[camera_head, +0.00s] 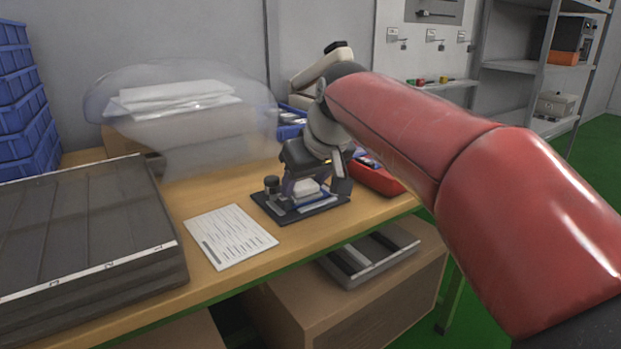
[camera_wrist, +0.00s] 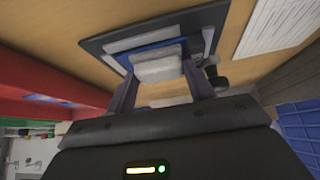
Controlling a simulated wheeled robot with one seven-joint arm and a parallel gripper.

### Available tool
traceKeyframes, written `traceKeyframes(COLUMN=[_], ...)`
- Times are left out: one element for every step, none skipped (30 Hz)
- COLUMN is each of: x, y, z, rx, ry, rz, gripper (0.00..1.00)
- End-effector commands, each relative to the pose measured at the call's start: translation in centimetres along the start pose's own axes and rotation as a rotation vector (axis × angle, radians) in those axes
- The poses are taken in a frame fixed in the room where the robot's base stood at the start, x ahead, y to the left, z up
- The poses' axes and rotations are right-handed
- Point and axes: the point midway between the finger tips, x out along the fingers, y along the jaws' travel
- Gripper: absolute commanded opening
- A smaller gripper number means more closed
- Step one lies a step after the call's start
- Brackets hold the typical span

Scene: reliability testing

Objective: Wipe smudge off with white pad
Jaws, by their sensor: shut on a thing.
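A white pad (camera_wrist: 158,66) sits between the fingertips of my gripper (camera_wrist: 160,74) in the wrist view. My gripper (camera_head: 308,183) is shut on it, close above a dark plate (camera_head: 272,212) on the workbench. The white pad (camera_head: 306,187) shows only in part there. In the wrist view the dark plate (camera_wrist: 95,46) bears a blue area (camera_wrist: 148,46) and a pale grey frame, just beyond the pad. Whether the pad touches the plate's surface I cannot tell. No smudge can be made out; the pad and fingers hide part of the plate.
A black knob (camera_head: 271,184) stands at the plate's left edge. A printed sheet (camera_head: 230,237) lies left of it, beside a large dark compartment tray (camera_head: 85,225). A red bin (camera_head: 375,178) is close behind on the right. A cloudy bag (camera_head: 190,105) stands behind.

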Motion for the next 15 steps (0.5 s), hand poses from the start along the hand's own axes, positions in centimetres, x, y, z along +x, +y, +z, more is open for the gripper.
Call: traceKeyframes(x=[0.1,0.1,0.1,0.1,0.1,0.1,0.1,0.1,0.1,0.1,0.1,0.1,0.1,0.1,0.1], y=[-2.5,-2.5,-2.3,-2.1,-1.8,-1.5,-1.2,-0.9,-0.6,-0.3,-0.1,0.3,0.5,0.8,1.0], z=[-0.1,-0.1,-0.1,-0.1,-0.1,-0.1,-0.1,-0.2,-0.2,-0.2,-0.2,-0.3,-0.3,-0.3,-0.4], rx=[-0.021,-0.021,-0.02,-0.02,-0.02,-0.021,-0.02,-0.02,-0.021,-0.021,-0.021,-0.022,-0.022,-0.022,-0.021], ry=[-0.011,-0.011,-0.011,-0.011,-0.011,-0.011,-0.011,-0.011,-0.011,-0.01,-0.011,-0.01,-0.01,-0.009,-0.008], rz=[-0.049,-0.049,-0.048,-0.048,-0.048,-0.047,-0.048,-0.048,-0.048,-0.048,-0.048,-0.048,-0.048,-0.048,-0.048], gripper=[0.35,0.35,0.35,0.35,0.35,0.35,0.35,0.35,0.35,0.35,0.35,0.35,0.35,0.35,0.35])
